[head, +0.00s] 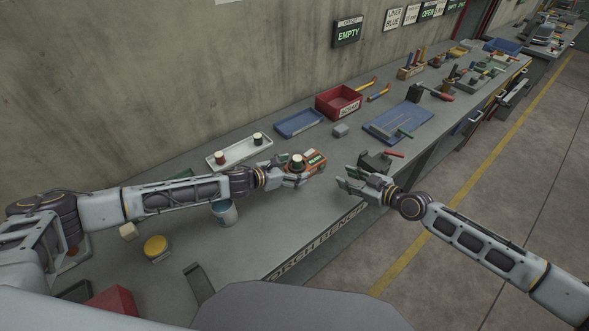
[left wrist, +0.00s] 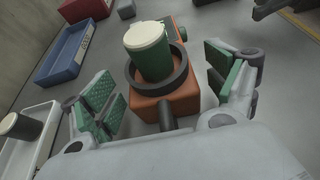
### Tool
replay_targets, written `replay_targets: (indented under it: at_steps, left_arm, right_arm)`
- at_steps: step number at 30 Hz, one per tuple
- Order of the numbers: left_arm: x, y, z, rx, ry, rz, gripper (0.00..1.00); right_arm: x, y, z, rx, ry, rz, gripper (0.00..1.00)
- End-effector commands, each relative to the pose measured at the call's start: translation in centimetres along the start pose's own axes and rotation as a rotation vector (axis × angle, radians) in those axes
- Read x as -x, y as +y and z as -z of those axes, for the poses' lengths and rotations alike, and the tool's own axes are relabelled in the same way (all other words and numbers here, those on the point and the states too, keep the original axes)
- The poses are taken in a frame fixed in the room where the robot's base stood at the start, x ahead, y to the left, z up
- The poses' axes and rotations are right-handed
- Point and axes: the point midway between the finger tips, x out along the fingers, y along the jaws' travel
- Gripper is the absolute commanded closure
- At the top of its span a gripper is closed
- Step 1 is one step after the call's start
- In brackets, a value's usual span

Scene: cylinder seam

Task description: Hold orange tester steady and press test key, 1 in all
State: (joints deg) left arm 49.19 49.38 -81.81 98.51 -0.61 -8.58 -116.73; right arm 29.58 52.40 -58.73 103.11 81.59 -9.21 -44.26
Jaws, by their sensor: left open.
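The orange tester (head: 319,168) stands on the bench near the middle of the head view. In the left wrist view its orange body (left wrist: 182,105) carries a dark ring holding a dark green cylinder (left wrist: 152,60) with a cream top. My left gripper (head: 297,177) is open at the tester, its green pads on either side of the body with gaps between. My right gripper (head: 347,181) is apart from the tester, to its right above the bench's front edge, and looks open and empty. I cannot make out the test key for certain.
Behind are a blue tray (head: 299,123) and a red bin (head: 338,101). A dark vise (head: 374,161) stands beyond my right gripper. The bench in front of the tester is clear.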

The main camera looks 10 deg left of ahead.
Motion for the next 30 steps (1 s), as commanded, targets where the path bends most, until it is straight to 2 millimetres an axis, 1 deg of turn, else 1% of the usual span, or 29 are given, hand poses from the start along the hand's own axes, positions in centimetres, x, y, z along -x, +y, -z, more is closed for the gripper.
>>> replay_targets:
  at_steps: [6,15,17,27,30]
  left_arm:
    - [-0.69,0.01,0.0,-0.001,0.0,0.0,0.12]
    - [-0.73,0.01,0.0,-0.001,0.0,0.0,0.12]
    - [-0.73,0.01,0.0,-0.001,0.0,0.0,0.19]
    - [-0.72,0.02,0.01,-0.001,0.0,-0.001,0.63]
    - [-0.72,0.02,0.01,-0.001,0.0,-0.001,0.73]
  right_arm:
    - [0.0,0.0,0.0,0.0,0.0,0.0,0.64]
    - [0.0,0.0,0.0,0.0,0.0,0.0,0.64]
    - [0.0,0.0,0.0,0.0,0.0,0.0,0.64]
    - [0.0,0.0,0.0,0.0,0.0,0.0,0.64]
    - [0.0,0.0,0.0,0.0,0.0,0.0,0.66]
